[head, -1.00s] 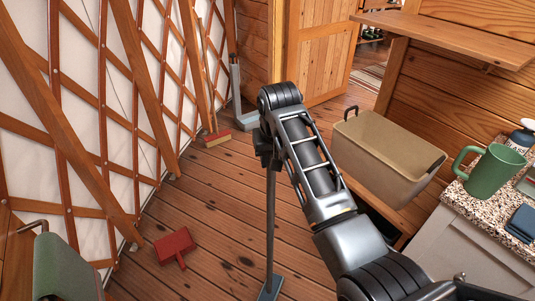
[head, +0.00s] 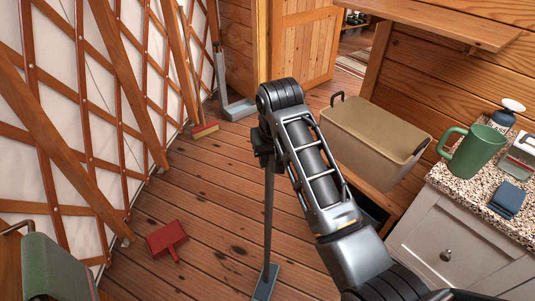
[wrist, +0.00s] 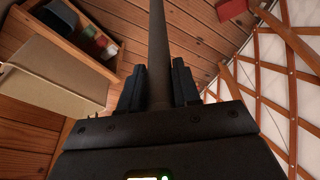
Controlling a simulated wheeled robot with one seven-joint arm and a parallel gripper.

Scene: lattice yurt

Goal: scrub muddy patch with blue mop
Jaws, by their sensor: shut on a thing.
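The mop has a thin dark handle (head: 268,205) and a flat blue-grey head (head: 265,283) at the bottom of the head view, at floor level. My gripper (head: 264,150) is shut around the upper handle, which stands nearly upright. In the wrist view the handle (wrist: 157,40) runs between the two dark fingers (wrist: 158,88). Small dark spots (head: 238,251) show on the plank floor just left of the mop; I cannot tell whether they are mud or marks in the wood. No clear muddy patch stands out.
A red dustpan (head: 167,240) lies on the floor at left. A broom (head: 205,130) leans by the lattice wall. A beige bin (head: 372,140) and a cabinet (head: 450,255) with a green mug (head: 477,150) stand at right. Open floor lies between.

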